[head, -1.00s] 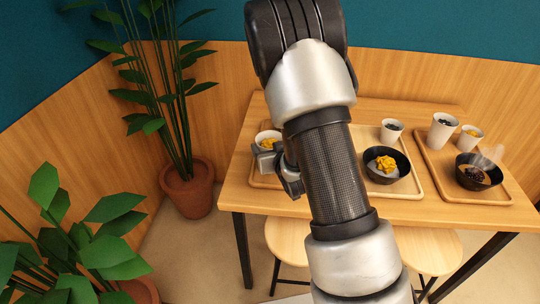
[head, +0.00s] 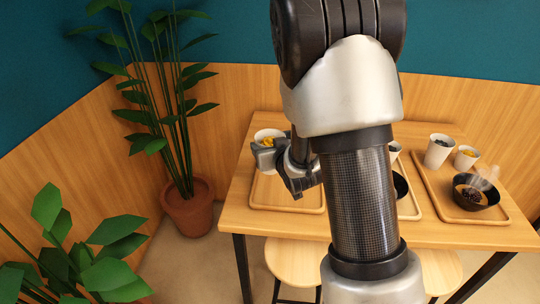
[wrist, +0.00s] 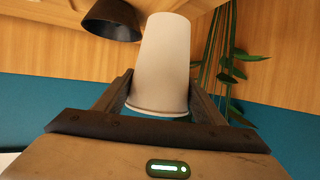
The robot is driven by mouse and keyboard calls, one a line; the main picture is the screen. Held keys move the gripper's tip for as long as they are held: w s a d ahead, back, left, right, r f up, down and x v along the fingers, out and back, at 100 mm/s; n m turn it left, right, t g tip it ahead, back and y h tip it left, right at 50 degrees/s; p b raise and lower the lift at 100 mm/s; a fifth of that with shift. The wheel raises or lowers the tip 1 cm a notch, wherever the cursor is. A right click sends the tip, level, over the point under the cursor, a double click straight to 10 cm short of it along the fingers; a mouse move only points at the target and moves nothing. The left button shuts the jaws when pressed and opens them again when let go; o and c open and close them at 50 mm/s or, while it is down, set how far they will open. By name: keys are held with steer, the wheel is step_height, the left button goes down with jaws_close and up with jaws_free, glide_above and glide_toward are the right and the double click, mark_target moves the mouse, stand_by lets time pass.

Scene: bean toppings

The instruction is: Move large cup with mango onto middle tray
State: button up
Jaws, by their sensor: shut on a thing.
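The large white cup with yellow mango (head: 262,134) is in my gripper (head: 265,153), above the back of the left tray (head: 286,209). In the wrist view, the white cup (wrist: 160,62) sits between the two fingers of my gripper (wrist: 160,88), which are shut on it. In the head view the cup looks upright, with mango showing at its top. The middle tray (head: 408,212) is mostly hidden behind my arm. Only an edge of its dark bowl (head: 400,186) and a bit of a white cup (head: 394,150) show there.
The right tray (head: 430,182) holds a tall white cup (head: 438,152), a smaller cup with yellow topping (head: 466,158) and a steaming dark bowl (head: 477,194). A dark bowl (wrist: 110,20) shows near the held cup in the wrist view. Plants stand left of the table.

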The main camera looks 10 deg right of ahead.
steer(key=shift+r, duration=0.55)
step_height(320, 180, up, 4)
steer(key=shift+f+p, duration=0.15)
steer(key=shift+p, duration=0.8)
steer(key=shift+f, duration=0.1)
